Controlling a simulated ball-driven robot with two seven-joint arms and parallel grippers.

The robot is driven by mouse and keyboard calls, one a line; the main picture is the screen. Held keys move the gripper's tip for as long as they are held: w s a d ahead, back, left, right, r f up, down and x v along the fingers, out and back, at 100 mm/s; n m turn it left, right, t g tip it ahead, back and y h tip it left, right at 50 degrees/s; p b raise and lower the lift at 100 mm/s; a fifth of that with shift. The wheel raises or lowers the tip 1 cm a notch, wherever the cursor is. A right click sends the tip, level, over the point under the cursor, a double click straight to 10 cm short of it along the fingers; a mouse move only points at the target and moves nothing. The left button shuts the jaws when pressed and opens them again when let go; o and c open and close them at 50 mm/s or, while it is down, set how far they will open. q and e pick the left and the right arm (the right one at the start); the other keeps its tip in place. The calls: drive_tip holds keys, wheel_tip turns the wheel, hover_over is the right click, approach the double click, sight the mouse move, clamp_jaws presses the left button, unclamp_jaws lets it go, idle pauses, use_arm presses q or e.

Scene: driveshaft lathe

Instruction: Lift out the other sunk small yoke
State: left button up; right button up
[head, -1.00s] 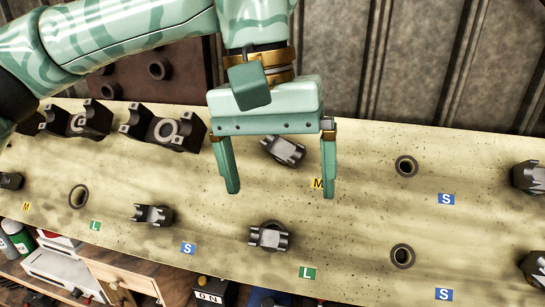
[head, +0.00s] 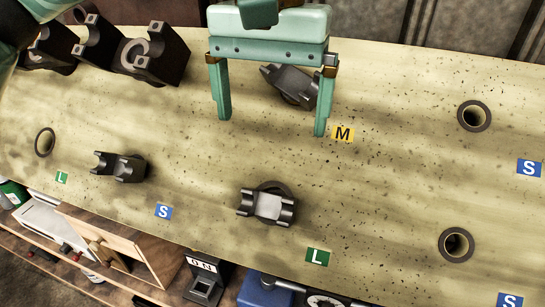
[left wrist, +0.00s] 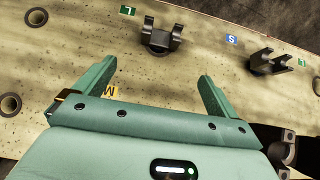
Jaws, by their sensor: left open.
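A dark grey yoke (head: 290,84) sits by the yellow M label, tilted, partly behind my left gripper. A second yoke (head: 267,206) sits low over a dark-rimmed hole by the lower green L label; it also shows in the left wrist view (left wrist: 160,38). A third yoke (head: 119,166) is near a blue S label and shows in the left wrist view (left wrist: 275,62). My left gripper (head: 272,126) is open and empty, its fingers pointing down the picture over the board on either side of the M yoke's lower part. My right gripper is not in view.
The slanting pale board (head: 390,200) has empty holes (head: 474,116) and (head: 457,244) at right and one at left (head: 45,142). Large black bearing blocks (head: 150,57) stand at upper left. A shelf with a cabinet (head: 120,240) lies below the front edge.

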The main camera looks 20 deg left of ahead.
sight(270, 207)
use_arm(q)
drive_tip(key=f, duration=1.4)
drive_tip(key=shift+s+p, duration=0.35)
drive_tip(key=shift+s, duration=0.05)
drive_tip(key=shift+w+f, duration=0.1)
drive_tip(key=shift+f, duration=0.2)
drive_tip(key=shift+r, duration=0.1)
drive_tip(key=c, duration=1.8)
drive_tip(key=s+r+p, duration=0.5)
drive_tip(key=s+r, duration=0.2)
drive_tip(key=r, duration=0.2)
drive_tip(key=shift+s+a+r, duration=0.15)
drive_tip(key=shift+s+r, duration=0.25)
